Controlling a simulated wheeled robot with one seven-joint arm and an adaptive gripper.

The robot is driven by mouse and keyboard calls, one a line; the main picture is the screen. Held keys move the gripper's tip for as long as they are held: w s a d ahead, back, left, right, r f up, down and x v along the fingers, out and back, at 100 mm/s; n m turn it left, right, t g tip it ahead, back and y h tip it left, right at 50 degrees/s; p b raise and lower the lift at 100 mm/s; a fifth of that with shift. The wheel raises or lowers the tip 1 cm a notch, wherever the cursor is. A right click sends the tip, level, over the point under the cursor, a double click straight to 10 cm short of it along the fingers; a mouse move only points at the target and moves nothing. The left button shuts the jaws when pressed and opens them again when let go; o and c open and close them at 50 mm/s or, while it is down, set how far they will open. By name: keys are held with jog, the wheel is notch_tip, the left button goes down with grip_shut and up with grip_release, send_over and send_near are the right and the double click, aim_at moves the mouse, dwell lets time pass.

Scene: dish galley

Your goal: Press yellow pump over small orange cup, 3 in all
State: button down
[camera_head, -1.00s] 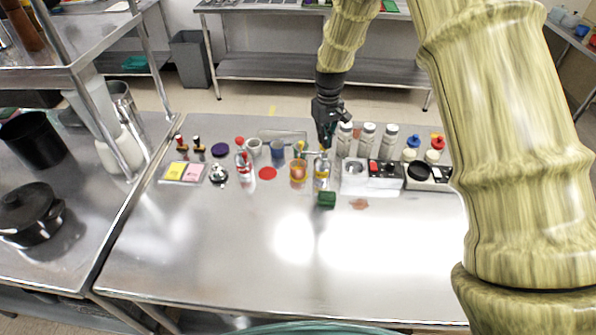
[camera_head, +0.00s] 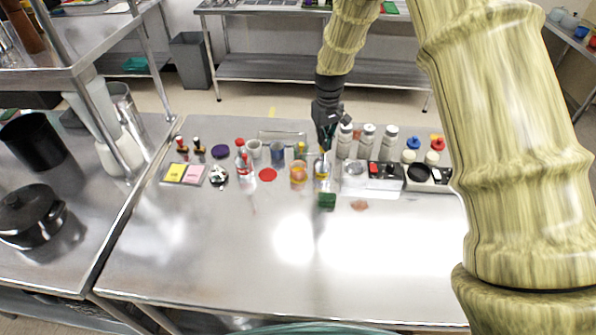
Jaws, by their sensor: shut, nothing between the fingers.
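A pump bottle with a yellow band (camera_head: 322,171) stands upright in the middle of the back row on the steel table. A small orange cup (camera_head: 298,175) stands just left of it, close by. My gripper (camera_head: 324,147) points down directly over the pump's top. It is shut and empty, and its fingertips appear to meet the pump head. The pump head is mostly hidden by the fingers, and I cannot tell how far it is pressed. The inside of the cup is too small to read.
A green block (camera_head: 327,201) lies in front of the pump bottle. A red-topped bottle (camera_head: 242,163), a red disc (camera_head: 267,174) and a blue cup (camera_head: 277,151) are to the left. White bottles (camera_head: 368,140) and a black-and-red box (camera_head: 386,174) are to the right. The table front is clear.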

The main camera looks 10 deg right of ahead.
jog(key=shift+r+p, duration=0.8)
jog(key=shift+r, duration=0.65)
jog(key=shift+r, duration=0.15)
jog(key=shift+r+p, duration=1.8)
jog(key=shift+r, duration=1.05)
